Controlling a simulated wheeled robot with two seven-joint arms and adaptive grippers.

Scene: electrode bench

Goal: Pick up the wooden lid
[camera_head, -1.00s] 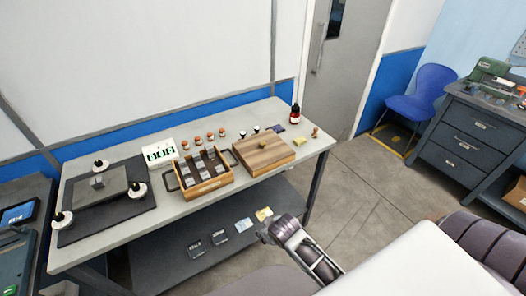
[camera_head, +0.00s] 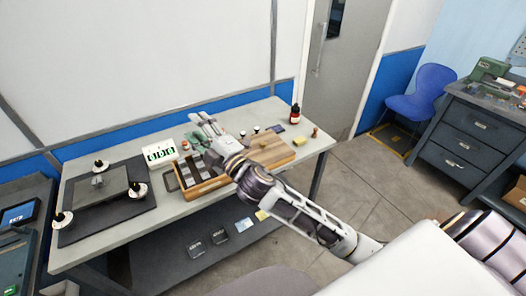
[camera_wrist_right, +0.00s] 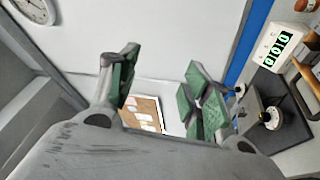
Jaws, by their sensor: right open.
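The wooden lid (camera_head: 281,157), a flat board of striped brown wood with a small knob, lies on the right part of the bench. My right forearm crosses in front of it and hides its left part. My right gripper (camera_head: 197,128) is open and empty above the bench, left of the lid and over the back of the wooden tray. In the right wrist view its green-padded fingers (camera_wrist_right: 163,88) stand apart with nothing between them. The lid does not show in the wrist view. My left gripper is not in view.
The wooden tray (camera_head: 205,187) with dark compartments stands left of the lid, partly behind my arm. A green-digit display (camera_head: 160,152), a black mat (camera_head: 92,225) with white-based pieces, a red bottle (camera_head: 295,114) and a yellow block (camera_head: 299,141) share the bench.

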